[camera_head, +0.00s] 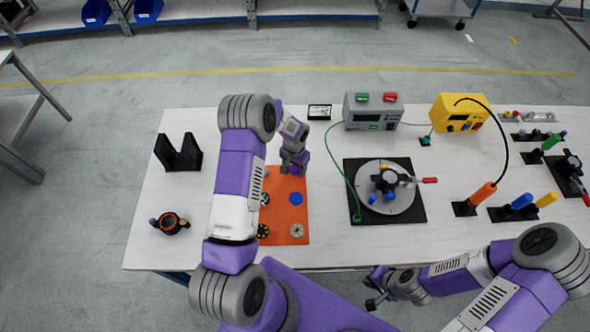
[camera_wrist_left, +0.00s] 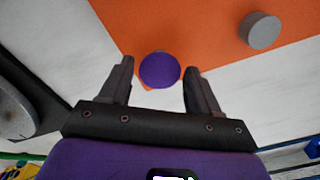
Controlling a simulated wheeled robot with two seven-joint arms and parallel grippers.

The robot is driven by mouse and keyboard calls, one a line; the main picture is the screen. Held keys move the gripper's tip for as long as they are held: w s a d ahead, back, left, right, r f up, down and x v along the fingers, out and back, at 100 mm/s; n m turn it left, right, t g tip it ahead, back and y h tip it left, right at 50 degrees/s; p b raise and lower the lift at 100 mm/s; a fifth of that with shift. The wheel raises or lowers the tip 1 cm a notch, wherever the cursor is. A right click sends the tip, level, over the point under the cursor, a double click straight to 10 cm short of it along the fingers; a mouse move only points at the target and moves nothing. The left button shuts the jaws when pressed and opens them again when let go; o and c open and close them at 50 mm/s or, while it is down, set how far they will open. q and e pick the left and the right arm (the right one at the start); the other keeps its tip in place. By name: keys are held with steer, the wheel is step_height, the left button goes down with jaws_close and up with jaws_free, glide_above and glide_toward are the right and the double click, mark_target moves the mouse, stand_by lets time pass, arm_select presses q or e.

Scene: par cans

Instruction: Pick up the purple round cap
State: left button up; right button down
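The purple round cap (camera_wrist_left: 160,70) shows in the left wrist view at the edge of the orange mat (camera_wrist_left: 205,25), between the fingertips of my left gripper (camera_wrist_left: 159,68). The two fingers stand apart on either side of it, with a gap to each, so the gripper is open. In the head view my left gripper (camera_head: 293,166) points down over the far end of the orange mat (camera_head: 286,216); I cannot make out the cap there. My right gripper (camera_head: 371,291) is near the table's front edge, with its dark fingers apart and empty.
A grey round piece (camera_wrist_left: 261,31) lies on the mat. A blue disc (camera_head: 295,198) and several other discs are nearer the front. A round turntable (camera_head: 400,205) on a black base stands right of the mat. A black holder (camera_head: 178,155) stands to the left.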

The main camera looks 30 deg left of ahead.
arm_select(q)
steer(key=c, duration=0.7)
